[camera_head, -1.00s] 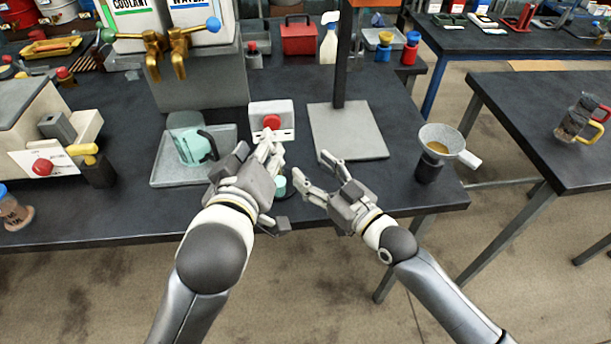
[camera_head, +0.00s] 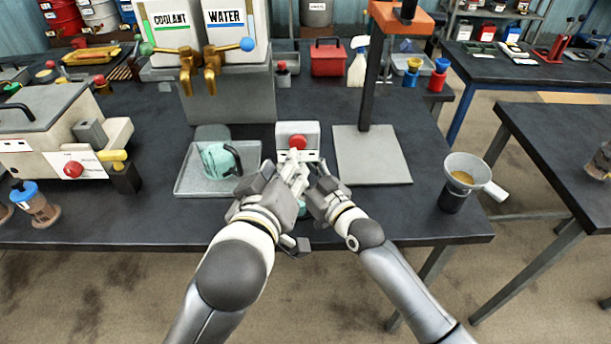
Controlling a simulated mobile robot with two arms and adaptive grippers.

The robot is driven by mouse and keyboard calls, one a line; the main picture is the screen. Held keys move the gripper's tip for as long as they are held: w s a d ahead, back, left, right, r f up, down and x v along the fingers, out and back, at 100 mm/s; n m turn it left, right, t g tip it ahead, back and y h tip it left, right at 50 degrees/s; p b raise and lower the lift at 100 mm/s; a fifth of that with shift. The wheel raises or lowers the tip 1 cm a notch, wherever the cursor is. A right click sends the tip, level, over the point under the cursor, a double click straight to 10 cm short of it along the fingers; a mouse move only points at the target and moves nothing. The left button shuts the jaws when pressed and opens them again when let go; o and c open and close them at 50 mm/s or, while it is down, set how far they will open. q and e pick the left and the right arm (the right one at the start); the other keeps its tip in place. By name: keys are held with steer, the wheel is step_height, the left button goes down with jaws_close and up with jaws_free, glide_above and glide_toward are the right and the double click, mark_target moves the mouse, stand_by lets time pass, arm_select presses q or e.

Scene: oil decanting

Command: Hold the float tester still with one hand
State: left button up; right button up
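A small teal-topped item (camera_head: 302,205), which may be the float tester, is mostly hidden between my two grippers at the table's front edge. My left gripper (camera_head: 295,168) lies on its left side, its fingers pointing up toward a white box with a red button (camera_head: 298,140). My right gripper (camera_head: 319,172) is close on its right side. The two hands overlap in the picture, so I cannot tell whether either one touches the item or how far their fingers are closed.
A grey tray (camera_head: 190,185) with a teal jug (camera_head: 218,160) is to the left. A stand with a grey base plate (camera_head: 372,155) is behind on the right. A funnel on a dark holder (camera_head: 464,172) stands near the right corner. Coolant and water tanks (camera_head: 225,30) are behind.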

jaws_close()
stand_by(0.5)
arm_select(q)
steer(key=shift+c, duration=0.3)
jaws_close()
stand_by(1.2)
